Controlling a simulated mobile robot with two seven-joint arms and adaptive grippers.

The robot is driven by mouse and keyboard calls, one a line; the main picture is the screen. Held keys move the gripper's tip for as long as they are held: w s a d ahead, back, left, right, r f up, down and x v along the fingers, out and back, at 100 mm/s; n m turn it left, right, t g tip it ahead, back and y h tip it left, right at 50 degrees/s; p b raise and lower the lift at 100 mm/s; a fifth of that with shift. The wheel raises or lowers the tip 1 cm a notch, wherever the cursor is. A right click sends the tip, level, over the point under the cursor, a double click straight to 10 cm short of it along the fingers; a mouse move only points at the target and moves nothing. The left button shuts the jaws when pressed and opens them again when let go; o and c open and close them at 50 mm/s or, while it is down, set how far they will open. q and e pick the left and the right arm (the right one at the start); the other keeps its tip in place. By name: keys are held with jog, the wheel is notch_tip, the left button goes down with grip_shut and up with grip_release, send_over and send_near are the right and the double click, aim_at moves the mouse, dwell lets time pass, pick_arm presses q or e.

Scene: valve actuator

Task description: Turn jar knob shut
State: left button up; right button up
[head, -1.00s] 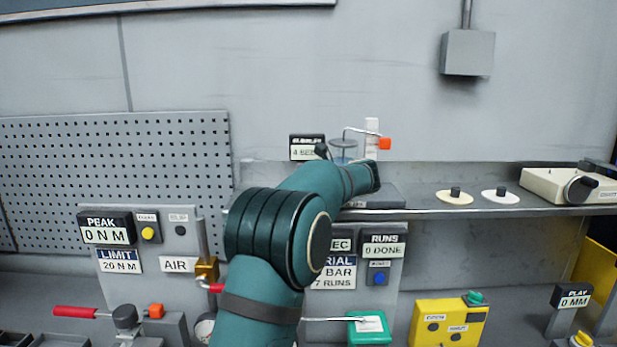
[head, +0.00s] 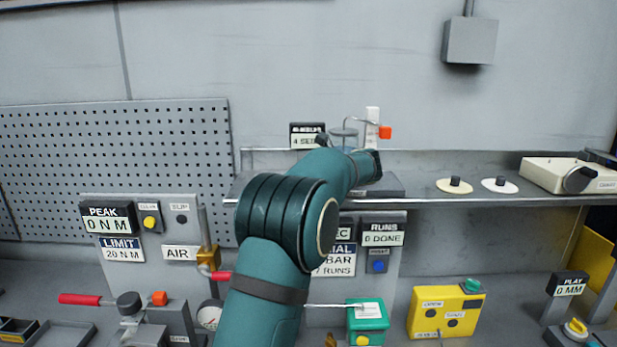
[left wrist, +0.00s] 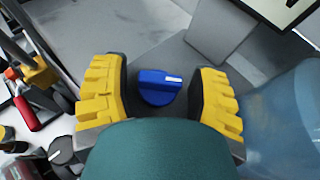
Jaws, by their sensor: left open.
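In the left wrist view a blue knob (left wrist: 157,86) with a white mark on its top lies between the two yellow-padded fingers of my left gripper (left wrist: 158,98). The fingers are open, with a gap on each side of the knob. A clear bluish jar (left wrist: 285,112) stands close to the right finger. In the head view the glass jar (head: 343,138) shows on the shelf behind my left arm. My right gripper is in neither view.
The shelf (head: 440,208) holds two round pads with dark knobs (head: 455,185) and a cream box (head: 565,175). A white post with an orange block (head: 385,132) stands beside the jar. In the wrist view a red-handled part (left wrist: 27,112) lies at the left. Below are panels and a yellow box (head: 445,312).

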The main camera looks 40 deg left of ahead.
pick_arm(q)
notch_tip(320, 180, up, 10)
dwell(0.6)
